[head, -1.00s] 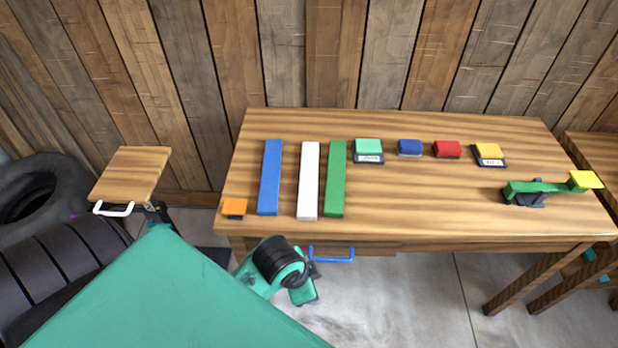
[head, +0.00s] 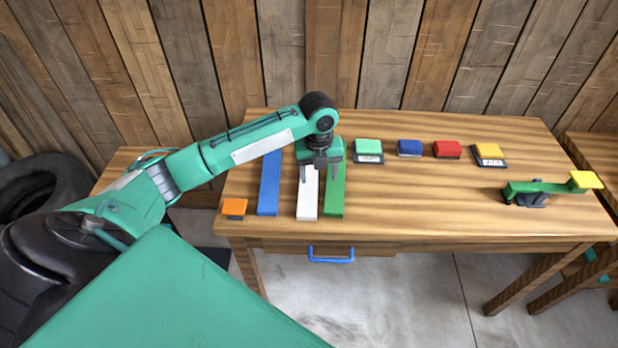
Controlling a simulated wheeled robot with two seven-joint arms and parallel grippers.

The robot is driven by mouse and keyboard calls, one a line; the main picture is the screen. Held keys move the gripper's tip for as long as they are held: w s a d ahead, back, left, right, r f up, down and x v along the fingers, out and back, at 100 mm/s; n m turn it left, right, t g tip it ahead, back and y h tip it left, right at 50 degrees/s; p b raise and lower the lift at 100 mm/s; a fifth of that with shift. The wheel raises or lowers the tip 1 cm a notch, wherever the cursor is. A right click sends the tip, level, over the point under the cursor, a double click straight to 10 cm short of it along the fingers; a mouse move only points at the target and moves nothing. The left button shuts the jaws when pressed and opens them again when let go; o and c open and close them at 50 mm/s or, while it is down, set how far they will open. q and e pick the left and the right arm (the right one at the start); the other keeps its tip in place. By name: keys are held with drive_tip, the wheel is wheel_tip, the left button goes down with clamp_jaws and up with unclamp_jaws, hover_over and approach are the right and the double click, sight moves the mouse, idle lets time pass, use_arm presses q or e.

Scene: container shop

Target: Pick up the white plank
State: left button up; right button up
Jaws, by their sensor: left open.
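The white plank (head: 308,197) lies flat on the wooden table, between a blue plank (head: 268,190) on its left and a green plank (head: 335,197) on its right. My left gripper (head: 321,179) is open, fingers pointing down, over the far part of the white and green planks. One finger shows over the white plank and the other over the green plank. The gripper hides the far end of the white plank. I cannot tell how high the fingertips are above the planks. My right gripper is not in view.
On the wooden table (head: 430,215), green (head: 368,147), blue (head: 409,147), red (head: 447,149) and yellow (head: 488,151) blocks stand in a row right of the planks. An orange block (head: 234,207) sits at the left edge. A green beam on a stand (head: 538,188) is at the right.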

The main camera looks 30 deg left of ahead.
use_arm(q)
drive_tip(key=w+a+r+m, duration=0.2)
drive_tip(key=a+r, duration=0.2)
drive_tip(key=p, duration=0.1)
hover_over(308, 184)
drive_tip(key=f, duration=0.8)
drive_tip(key=shift+s+d+f, duration=0.1)
drive_tip(key=shift+s+d, duration=0.15)
drive_tip(key=shift+d, duration=0.05)
drive_tip(key=f, duration=0.1)
drive_tip(key=f+p, duration=0.1)
drive_tip(key=f, duration=0.2)
drive_tip(key=shift+w+a+f+p, duration=0.2)
drive_tip(key=shift+w+f+p, duration=0.05)
drive_tip(key=shift+f+p, duration=0.1)
drive_tip(key=shift+f, duration=0.4)
drive_tip(key=shift+c, duration=0.2)
drive_tip(key=c, duration=0.8)
drive_tip(key=shift+r, duration=0.15)
